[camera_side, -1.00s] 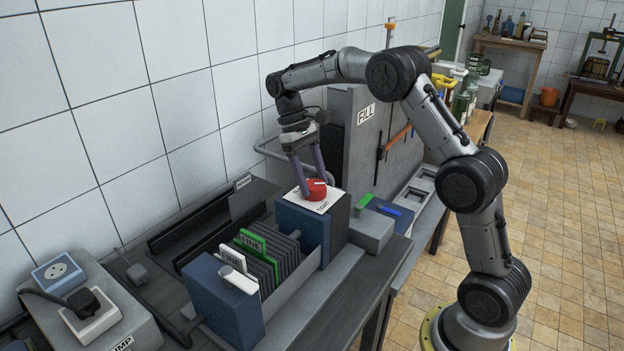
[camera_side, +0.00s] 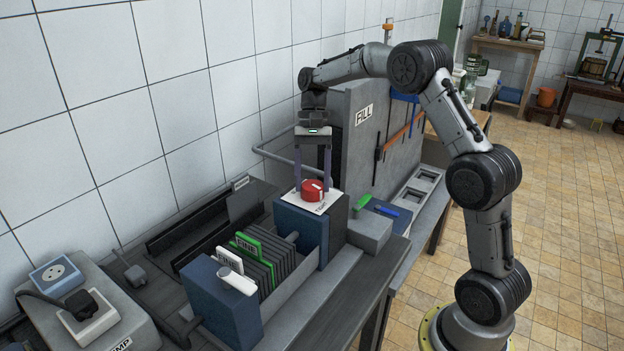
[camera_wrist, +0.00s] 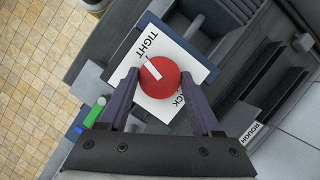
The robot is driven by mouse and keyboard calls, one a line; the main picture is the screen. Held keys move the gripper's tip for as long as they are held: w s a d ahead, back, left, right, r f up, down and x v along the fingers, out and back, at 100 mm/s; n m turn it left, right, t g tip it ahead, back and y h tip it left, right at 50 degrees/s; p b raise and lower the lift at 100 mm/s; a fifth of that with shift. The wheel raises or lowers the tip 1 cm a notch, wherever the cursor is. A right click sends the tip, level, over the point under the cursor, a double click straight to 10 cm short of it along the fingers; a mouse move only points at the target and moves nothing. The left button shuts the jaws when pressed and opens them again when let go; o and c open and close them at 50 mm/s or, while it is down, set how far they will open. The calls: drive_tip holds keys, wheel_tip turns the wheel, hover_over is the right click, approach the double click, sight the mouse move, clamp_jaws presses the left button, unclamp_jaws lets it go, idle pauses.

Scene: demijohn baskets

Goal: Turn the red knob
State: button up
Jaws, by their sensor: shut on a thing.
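The red knob (camera_side: 312,190) sits on a white plate (camera_side: 321,207) on top of a blue block. In the wrist view the red knob (camera_wrist: 161,82) has a white pointer bar aimed up and left, near the word TIGHT on the white plate (camera_wrist: 171,52). Other lettering on the plate is partly hidden by a finger. My gripper (camera_side: 312,185) points down over the knob, with one finger on each side. In the wrist view my gripper (camera_wrist: 162,88) is shut on the knob across its sides.
A filter rack with grey plates (camera_side: 285,255) and green and white FINE tags stands in front of the knob block. A tall grey FILL cabinet (camera_side: 385,135) stands behind it.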

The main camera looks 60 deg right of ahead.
drive_tip(key=shift+m, duration=0.7)
drive_tip(key=shift+t, duration=0.3)
drive_tip(key=o, duration=1.4)
drive_tip(key=shift+c, duration=0.2)
drive_tip(key=v, duration=1.4)
drive_tip(key=shift+f, duration=0.1)
